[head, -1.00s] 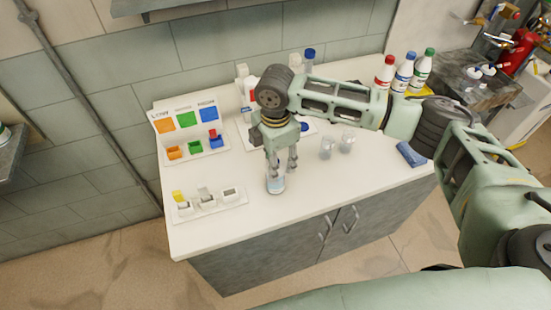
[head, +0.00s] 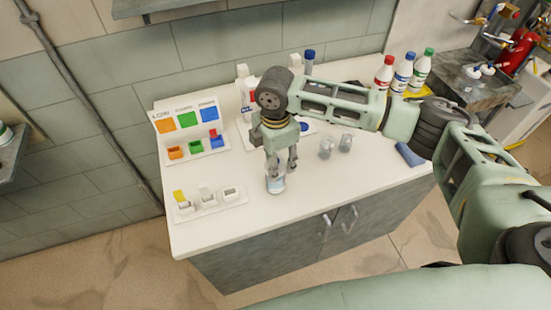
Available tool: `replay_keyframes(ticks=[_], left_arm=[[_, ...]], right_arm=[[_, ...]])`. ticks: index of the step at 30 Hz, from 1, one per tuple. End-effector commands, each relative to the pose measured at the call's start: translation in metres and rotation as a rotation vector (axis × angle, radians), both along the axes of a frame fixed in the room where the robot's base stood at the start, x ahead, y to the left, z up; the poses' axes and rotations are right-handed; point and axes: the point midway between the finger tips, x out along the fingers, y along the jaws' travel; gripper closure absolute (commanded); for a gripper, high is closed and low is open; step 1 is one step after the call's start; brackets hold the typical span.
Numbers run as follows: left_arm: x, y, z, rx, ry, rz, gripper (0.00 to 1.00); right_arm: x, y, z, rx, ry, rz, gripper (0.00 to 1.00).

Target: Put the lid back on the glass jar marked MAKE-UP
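A small clear glass jar (head: 276,184) with a pale bluish look stands upright near the counter's front edge. Its marking is too small to read. My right gripper (head: 281,168) points down at the jar's top, with its fingers spread and pale counter showing between them. One finger overlaps the jar's rim in the picture; I cannot tell whether it touches. No lid can be made out on the jar or between the fingers. My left gripper is not in view.
Two clear beakers (head: 336,146) stand right of the gripper. A blue cloth (head: 410,154) lies at the right. Colour-coded bins (head: 196,146) and a small white tray rack (head: 210,203) are at left. Bottles with red, blue and green caps (head: 403,73) stand at the back right.

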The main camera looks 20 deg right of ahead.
Motion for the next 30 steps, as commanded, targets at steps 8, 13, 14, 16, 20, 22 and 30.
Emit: replay_keyframes(ticks=[8,13,14,16,20,22,30], left_arm=[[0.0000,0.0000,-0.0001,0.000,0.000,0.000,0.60],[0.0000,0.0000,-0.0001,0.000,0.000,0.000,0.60],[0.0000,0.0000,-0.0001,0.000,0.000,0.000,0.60],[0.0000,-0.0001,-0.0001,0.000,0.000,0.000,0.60],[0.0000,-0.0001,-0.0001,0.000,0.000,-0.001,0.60],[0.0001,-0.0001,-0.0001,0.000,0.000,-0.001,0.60],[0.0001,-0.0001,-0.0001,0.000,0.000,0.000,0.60]], right_arm=[[0.0000,0.0001,0.0001,0.000,0.000,0.000,0.48],[0.0000,0.0000,0.0001,0.000,0.000,0.000,0.34],[0.0000,0.0000,0.0001,0.000,0.000,0.000,0.34],[0.0000,0.0000,0.0001,0.000,0.000,0.000,0.34],[0.0000,0.0000,0.0001,0.000,0.000,0.000,0.33],[0.0000,0.0000,0.0001,0.000,0.000,0.000,0.27],[0.0000,-0.0001,0.0001,0.000,0.000,0.000,0.15]])
